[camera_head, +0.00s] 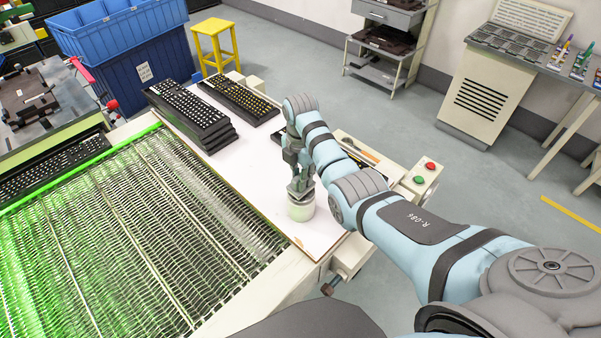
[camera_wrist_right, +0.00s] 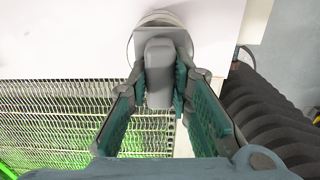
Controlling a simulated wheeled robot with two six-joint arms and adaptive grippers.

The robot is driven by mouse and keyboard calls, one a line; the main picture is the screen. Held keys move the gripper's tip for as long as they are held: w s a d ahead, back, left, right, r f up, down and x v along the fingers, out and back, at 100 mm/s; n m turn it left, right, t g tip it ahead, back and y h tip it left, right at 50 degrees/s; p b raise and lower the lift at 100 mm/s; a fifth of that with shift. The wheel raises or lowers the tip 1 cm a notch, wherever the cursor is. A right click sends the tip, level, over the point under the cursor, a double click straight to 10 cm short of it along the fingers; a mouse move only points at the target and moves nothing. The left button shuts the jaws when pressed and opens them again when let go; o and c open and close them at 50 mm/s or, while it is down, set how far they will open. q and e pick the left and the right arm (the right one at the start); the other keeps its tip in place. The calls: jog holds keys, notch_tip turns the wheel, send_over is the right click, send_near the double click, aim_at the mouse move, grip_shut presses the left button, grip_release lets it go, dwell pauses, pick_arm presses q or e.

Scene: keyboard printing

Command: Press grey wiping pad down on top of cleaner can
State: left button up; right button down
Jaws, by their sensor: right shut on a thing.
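The cleaner can (camera_head: 301,210), pale and round, stands upright near the right edge of the white table. In the right wrist view its round top (camera_wrist_right: 157,20) shows partly past the pad. My right gripper (camera_head: 299,172) points down above the can. It is shut on the grey handle (camera_wrist_right: 159,72) of the wiping pad, with a green-lined finger on each side. The pad's flat grey base (camera_head: 300,192) sits at the can's top and covers much of it. It looks in contact, but a slight gap cannot be ruled out. My left gripper is not in view.
Stacked black keyboards (camera_head: 190,113) and another keyboard (camera_head: 238,100) lie farther back on the white table (camera_head: 245,175). A mesh conveyor (camera_head: 130,235) runs along the left. A button box (camera_head: 421,178) stands right of my arm. The table between can and keyboards is clear.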

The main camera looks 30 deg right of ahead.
jog(key=shift+d, duration=0.1)
jog(key=shift+f+b, duration=0.3)
jog(key=shift+f, duration=0.5)
dwell(1.0)
dwell(0.5)
notch_tip(320, 180, up, 2)
jog(key=shift+r+p, duration=0.15)
jog(key=shift+p, duration=0.7)
notch_tip(320, 180, up, 4)
jog(key=shift+f, duration=0.15)
jog(key=shift+r, duration=0.55)
